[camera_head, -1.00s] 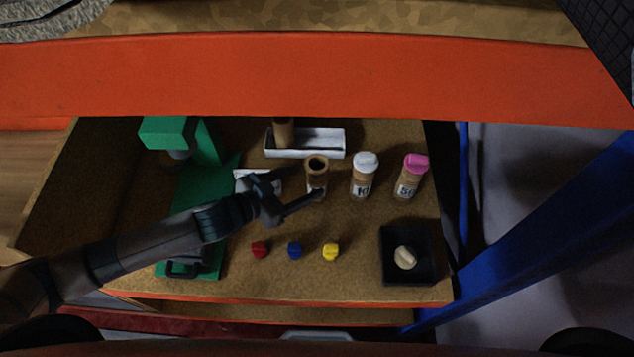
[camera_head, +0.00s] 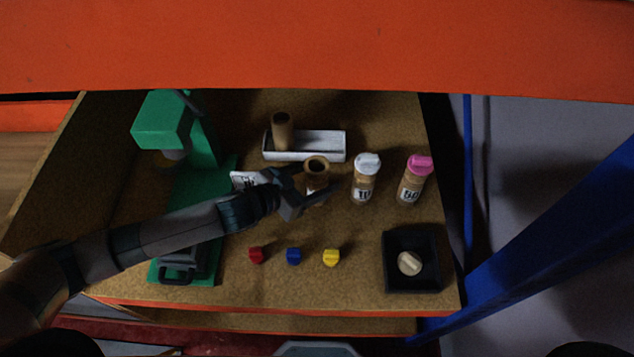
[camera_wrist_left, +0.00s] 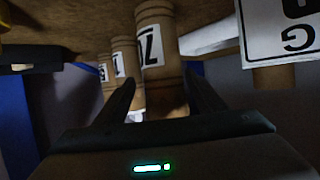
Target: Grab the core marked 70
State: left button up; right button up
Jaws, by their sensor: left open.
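The core marked 70 is a brown open-topped tube (camera_head: 316,172) standing upright in the middle of the shelf. In the left wrist view it shows as a tan cylinder (camera_wrist_left: 157,60) with a white label reading 70, between the two fingers. My left gripper (camera_head: 304,190) is open at the core, with its fingers to either side of it; whether they touch it I cannot tell. The gripper hides the core's lower part and label in the head view. The left gripper also shows in the left wrist view (camera_wrist_left: 160,95). My right gripper is not in view.
A white-capped core marked 10 (camera_head: 365,180) and a pink-capped core (camera_head: 414,182) stand to the right. Behind is a white tray (camera_head: 325,146) with a brown tube (camera_head: 282,131). Red (camera_head: 256,255), blue (camera_head: 293,256) and yellow (camera_head: 331,257) pieces lie in front. A green press (camera_head: 165,125) stands left.

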pick_arm(q)
jog(key=b+x, duration=0.1)
jog(key=x, duration=0.1)
jog(key=b+x, duration=0.1)
jog(key=shift+w+a+f+b, duration=0.1)
jog(key=shift+w+f+b, duration=0.25)
jog(key=shift+f, duration=0.05)
jog(key=shift+w+d, duration=0.25)
jog(key=shift+d, duration=0.05)
jog(key=c, duration=1.2)
